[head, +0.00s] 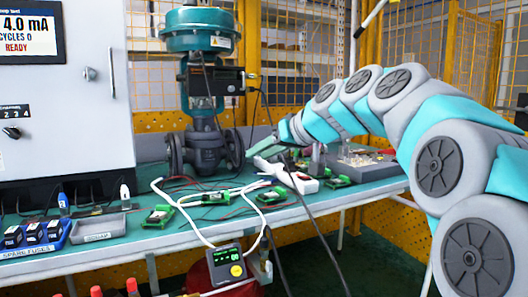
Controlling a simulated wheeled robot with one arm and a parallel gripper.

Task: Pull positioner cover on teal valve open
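The teal valve (197,30) stands upright on the bench, with a teal actuator on top and a dark flanged body (207,150) below. A black positioner (228,80) is mounted on its stem, under the actuator. I cannot make out the cover's edge or whether it is open. My gripper (262,149) is at the end of my arm, to the right of the valve body and lower than the positioner. It is clear of the positioner. Its fingers are small and seen from the side, so their opening is unclear.
A grey cabinet (90,125) stands left of the valve. Green circuit boards (158,217), white cables and a white power strip (297,178) lie on the teal bench. Spare-fuse bins (62,240) are at the left. A black cable hangs near my gripper. A yellow mesh fence is behind.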

